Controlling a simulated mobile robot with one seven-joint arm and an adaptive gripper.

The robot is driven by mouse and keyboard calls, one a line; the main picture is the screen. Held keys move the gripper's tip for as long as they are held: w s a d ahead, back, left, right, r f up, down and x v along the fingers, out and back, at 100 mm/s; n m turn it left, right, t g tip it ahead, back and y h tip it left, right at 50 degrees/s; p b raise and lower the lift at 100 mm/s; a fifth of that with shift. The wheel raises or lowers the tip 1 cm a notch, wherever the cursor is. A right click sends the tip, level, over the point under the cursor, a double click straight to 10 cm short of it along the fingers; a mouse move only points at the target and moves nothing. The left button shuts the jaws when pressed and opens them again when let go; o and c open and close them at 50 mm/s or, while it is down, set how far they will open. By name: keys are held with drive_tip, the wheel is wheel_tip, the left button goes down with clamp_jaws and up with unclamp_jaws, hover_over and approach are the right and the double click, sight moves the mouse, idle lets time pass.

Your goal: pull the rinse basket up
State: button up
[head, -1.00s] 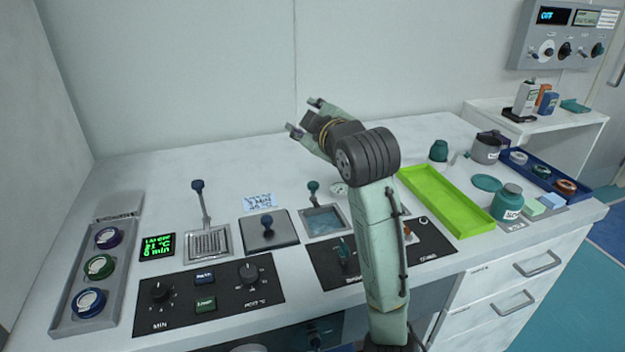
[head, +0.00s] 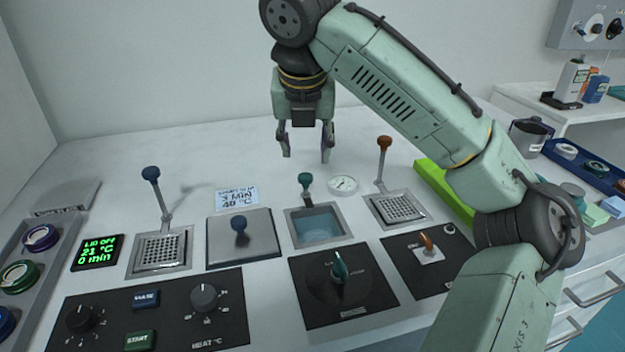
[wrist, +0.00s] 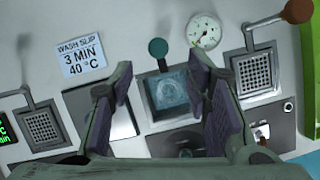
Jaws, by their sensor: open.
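My gripper (head: 306,157) points down with its fingers apart and nothing between them. It hangs above and behind a square water-filled basin (head: 319,228). A handle with a teal knob (head: 305,179) stands at the basin's back edge, below the fingertips and apart from them. In the wrist view the teal knob (wrist: 158,48) and the basin's water (wrist: 171,90) show between and beyond the fingers (wrist: 161,82). Any rinse basket in the basin is under the water and I cannot make it out clearly.
Perforated baskets with tall handles stand at the left (head: 163,250) and right (head: 398,208). A round gauge (head: 343,184) lies behind the basin.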

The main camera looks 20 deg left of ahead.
sight(306, 176)
drive_tip(key=x, duration=1)
drive_tip(key=shift+s+a+f+p, duration=0.1)
drive_tip(key=shift+f+p, duration=0.05)
drive_tip(key=shift+p, duration=0.15)
drive_tip(key=shift+c, duration=0.5)
clamp_jaws()
